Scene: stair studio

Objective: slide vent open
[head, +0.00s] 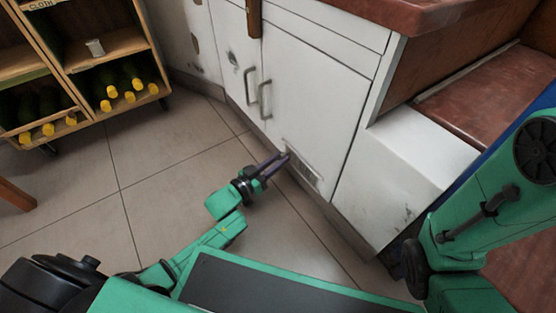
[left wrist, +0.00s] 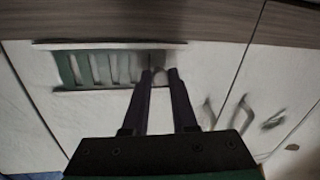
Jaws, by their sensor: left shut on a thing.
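The vent (head: 303,172) is a small slatted panel low on the white cabinet door. In the left wrist view the vent (left wrist: 108,68) appears at upper left, with dark green gaps between pale slats and a dark rail along each long edge. My left gripper (head: 285,155) reaches the vent's left end in the head view. In the left wrist view its two dark fingers (left wrist: 159,75) are shut on a small vent knob (left wrist: 158,74) at the vent's right end; the fingers hide most of it. My right gripper is not in view.
Two bar handles (head: 265,100) stick out from the cabinet doors left of the vent. A wooden shelf with bottles (head: 75,75) stands at the left. The tiled floor (head: 150,160) between is clear. A white block-like unit (head: 415,165) stands right of the vent door.

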